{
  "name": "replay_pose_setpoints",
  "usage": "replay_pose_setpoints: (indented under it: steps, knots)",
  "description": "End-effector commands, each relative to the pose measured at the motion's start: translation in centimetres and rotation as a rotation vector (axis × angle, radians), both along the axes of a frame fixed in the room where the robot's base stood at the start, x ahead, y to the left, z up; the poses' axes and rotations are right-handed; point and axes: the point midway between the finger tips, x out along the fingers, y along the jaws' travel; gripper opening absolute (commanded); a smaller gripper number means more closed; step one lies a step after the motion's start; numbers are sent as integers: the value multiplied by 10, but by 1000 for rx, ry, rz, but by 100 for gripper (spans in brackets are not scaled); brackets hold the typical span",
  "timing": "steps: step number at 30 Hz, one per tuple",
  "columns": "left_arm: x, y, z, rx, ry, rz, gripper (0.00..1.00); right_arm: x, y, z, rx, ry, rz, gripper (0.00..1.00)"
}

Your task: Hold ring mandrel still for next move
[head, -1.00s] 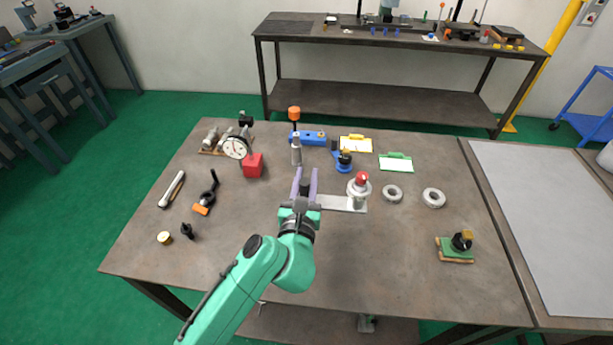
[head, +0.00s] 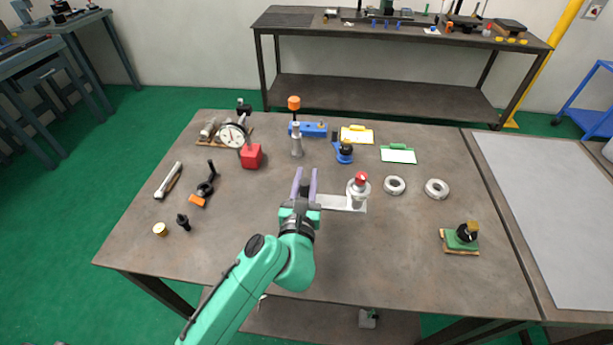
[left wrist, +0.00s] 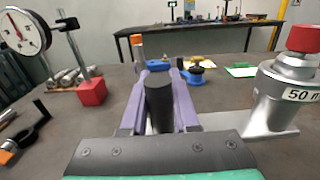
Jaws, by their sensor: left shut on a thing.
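The ring mandrel is a silver cylinder with a red knob (head: 361,180) and a flat plate running left to my left gripper (head: 305,187). In the left wrist view its silver body (left wrist: 285,95) is at the right, with a "50 m" label cut off by the frame edge. There my purple fingers (left wrist: 158,100) are shut on a dark upright post at the plate's left side. The mandrel is upright. I cannot tell how far its base is from the tabletop. My right gripper is not in view.
Two grey rings (head: 395,186) (head: 437,189) lie right of the mandrel. A red block (head: 251,156) with a dial gauge (head: 232,135) and a silver post with an orange top (head: 296,140) stand behind. A green block (head: 462,238) sits front right. The front middle of the table (head: 370,265) is clear.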

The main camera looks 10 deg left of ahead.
Motion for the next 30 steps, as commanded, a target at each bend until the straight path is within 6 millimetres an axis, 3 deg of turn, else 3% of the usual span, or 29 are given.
replay_pose_setpoints:
  steps: [30]
  knots:
    - [0, 0, -37, -2, -3, -1, 0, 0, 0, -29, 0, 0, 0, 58]
